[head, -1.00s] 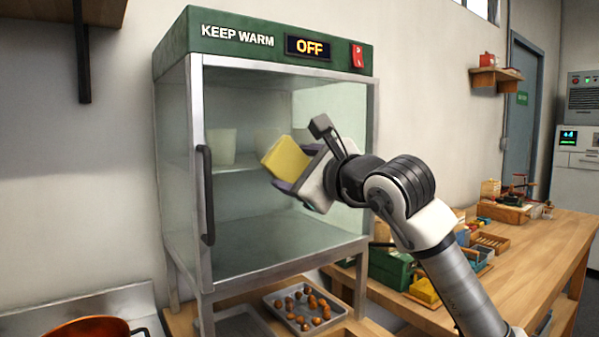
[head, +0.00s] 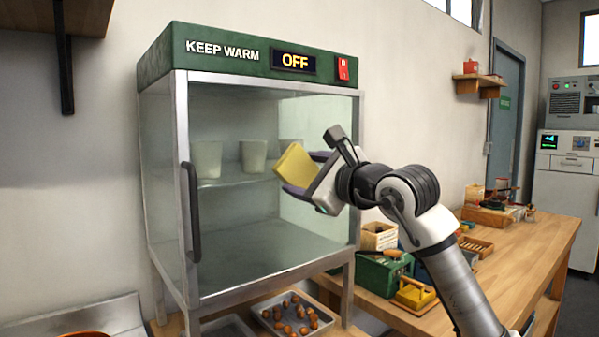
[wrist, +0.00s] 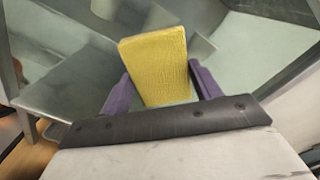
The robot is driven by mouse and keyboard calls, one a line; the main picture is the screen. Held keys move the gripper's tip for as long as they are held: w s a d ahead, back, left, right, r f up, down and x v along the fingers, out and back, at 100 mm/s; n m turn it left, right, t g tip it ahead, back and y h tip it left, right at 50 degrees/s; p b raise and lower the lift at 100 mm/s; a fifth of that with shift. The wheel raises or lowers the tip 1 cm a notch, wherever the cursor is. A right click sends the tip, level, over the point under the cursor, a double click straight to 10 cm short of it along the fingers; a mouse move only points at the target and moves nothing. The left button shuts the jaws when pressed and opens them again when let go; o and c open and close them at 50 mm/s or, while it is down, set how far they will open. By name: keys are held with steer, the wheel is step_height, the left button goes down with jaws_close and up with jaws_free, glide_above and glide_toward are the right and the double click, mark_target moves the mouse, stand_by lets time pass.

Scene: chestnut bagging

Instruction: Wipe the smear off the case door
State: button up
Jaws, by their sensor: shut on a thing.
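The warming case has a green top reading KEEP WARM and OFF. Its glass door (head: 235,235) has a dark vertical handle (head: 191,212) at the left and looks shut. I cannot make out a distinct smear on the glass. My gripper (head: 300,172) is shut on a yellow sponge (head: 294,165) in front of the right part of the door, at about shelf height. In the wrist view the sponge (wrist: 157,65) stands up between the purple fingers. I cannot tell whether it touches the glass.
Pale cups (head: 207,159) stand on the shelf inside the case. A tray of chestnuts (head: 290,312) lies below the case. A wooden workbench (head: 535,245) with a green box (head: 384,272) and small items is at the right.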

mark_target(272, 174)
steer(key=shift+w+d+p, duration=0.2)
steer(key=shift+w+d, duration=0.2)
steer(key=shift+d, duration=0.2)
steer(key=shift+w+d+p, duration=0.2)
steer(key=shift+w+d, duration=0.2)
steer(key=shift+d, duration=0.2)
steer(key=shift+s+a+f+b, duration=0.1)
steer(key=shift+s+a+b, duration=0.2)
steer(key=shift+a+b, duration=0.3)
steer(key=shift+s+a+f+b, duration=0.1)
steer(key=shift+s+a+b, duration=0.2)
steer(key=shift+a+b, duration=0.3)
steer(key=shift+s+a+r+b, duration=0.1)
steer(key=shift+s+a+b, duration=0.8)
steer(key=shift+a, duration=0.2)
steer(key=shift+s+a+r+b, duration=0.1)
steer(key=shift+s+a+b, duration=0.75)
steer(key=shift+a, duration=0.2)
steer(key=shift+s+d, duration=0.1)
steer(key=shift+b+v, duration=0.7)
steer(key=shift+v, duration=2.25)
